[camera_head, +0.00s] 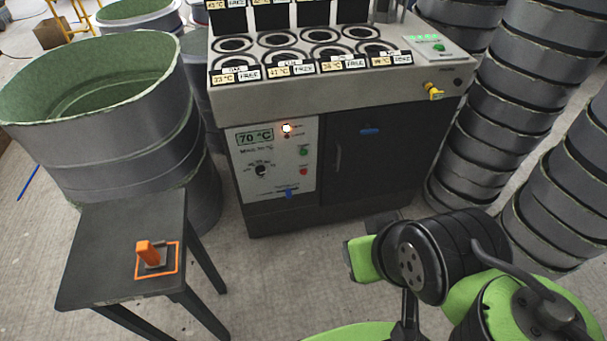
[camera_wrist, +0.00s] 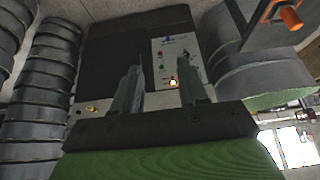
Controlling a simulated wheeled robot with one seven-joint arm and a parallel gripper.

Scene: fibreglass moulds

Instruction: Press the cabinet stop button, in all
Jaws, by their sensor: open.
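The dark cabinet (camera_head: 366,160) stands in the middle of the head view, with a pale control panel (camera_head: 277,165) on its front left. The panel has a 70 °C display, a lit lamp (camera_head: 286,128), a black knob (camera_head: 261,171), a green button (camera_head: 303,152) and a red button (camera_head: 303,171) below it. The panel (camera_wrist: 176,55) appears upside down in the wrist view, its small buttons hard to make out. My gripper (camera_wrist: 160,66) is open and empty, its fingers apart with the panel beyond them. Its fingertips cannot be made out in the head view.
A dark side table (camera_head: 115,235) with an orange-handled item (camera_head: 148,254) stands left of the cabinet. Large green-lined moulds (camera_head: 105,100) are behind it. Stacked grey rings (camera_head: 520,100) crowd the right. A yellow valve (camera_head: 433,91) juts from the cabinet top. Floor before the panel is clear.

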